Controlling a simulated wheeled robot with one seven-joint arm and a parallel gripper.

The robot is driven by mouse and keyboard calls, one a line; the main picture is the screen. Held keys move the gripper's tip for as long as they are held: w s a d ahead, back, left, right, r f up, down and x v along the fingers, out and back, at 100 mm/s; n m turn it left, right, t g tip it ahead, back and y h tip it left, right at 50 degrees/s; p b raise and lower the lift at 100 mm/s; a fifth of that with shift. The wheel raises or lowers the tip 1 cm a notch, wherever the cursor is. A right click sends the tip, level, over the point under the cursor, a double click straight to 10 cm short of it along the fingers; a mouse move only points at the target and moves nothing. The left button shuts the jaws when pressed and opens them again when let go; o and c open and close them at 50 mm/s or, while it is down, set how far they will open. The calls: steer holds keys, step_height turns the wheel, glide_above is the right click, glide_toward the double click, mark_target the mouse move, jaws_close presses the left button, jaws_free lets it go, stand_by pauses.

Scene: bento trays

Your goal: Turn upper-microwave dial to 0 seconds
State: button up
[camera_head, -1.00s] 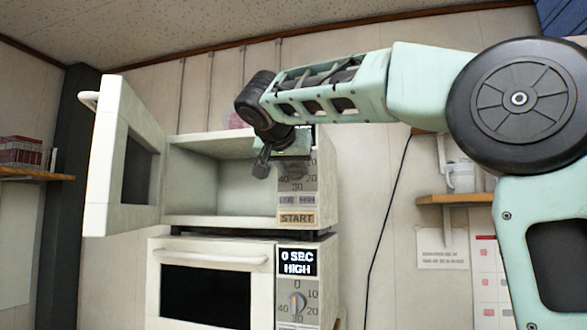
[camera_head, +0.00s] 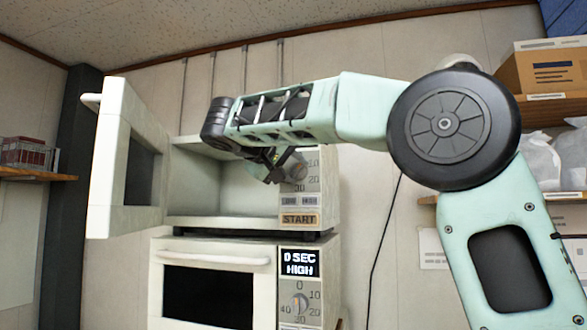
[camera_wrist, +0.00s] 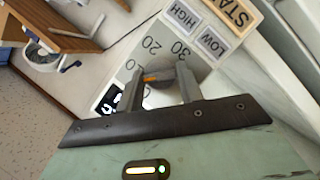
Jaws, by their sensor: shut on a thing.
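The upper microwave (camera_head: 178,190) stands with its door (camera_head: 107,195) swung open to the left. Its dial (camera_head: 298,171) is on the right panel, above the START button (camera_head: 299,219). My gripper (camera_head: 283,172) is at this dial in the head view, and my arm hides the upper panel and display. In the wrist view, my gripper (camera_wrist: 158,84) has its two fingers on either side of the dial, shut on it. An orange mark (camera_wrist: 152,78) shows between the fingers. The numbers 20 and 30 are visible; the display is mostly hidden and unreadable.
The lower microwave (camera_head: 215,245) is closed below and reads 0 SEC HIGH. Shelves with a cardboard box (camera_head: 545,72) and bags (camera_head: 540,160) are at the right, behind my arm. A shelf with a red box (camera_head: 25,152) is at the far left.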

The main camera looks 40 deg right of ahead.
steer(key=n+h, duration=0.2)
steer(key=n, duration=0.1)
steer(key=shift+f+n+g+b, duration=0.15)
steer(key=shift+n+g+b, duration=0.15)
steer(key=shift+b, duration=0.05)
steer(key=shift+w+n+h+b, duration=0.1)
steer(key=shift+n+h+b, duration=0.35)
steer(key=shift+n, duration=0.85)
steer(key=o, duration=1)
steer(key=shift+a+f, duration=0.1)
steer(key=shift+a, duration=0.05)
steer(key=b+v, duration=0.2)
steer(key=v, duration=0.6)
steer(key=b+v, duration=0.1)
steer(key=v, duration=0.8)
steer(key=shift+a+f+b, duration=0.1)
steer(key=shift+f+b, duration=0.1)
steer(key=shift+b, duration=0.15)
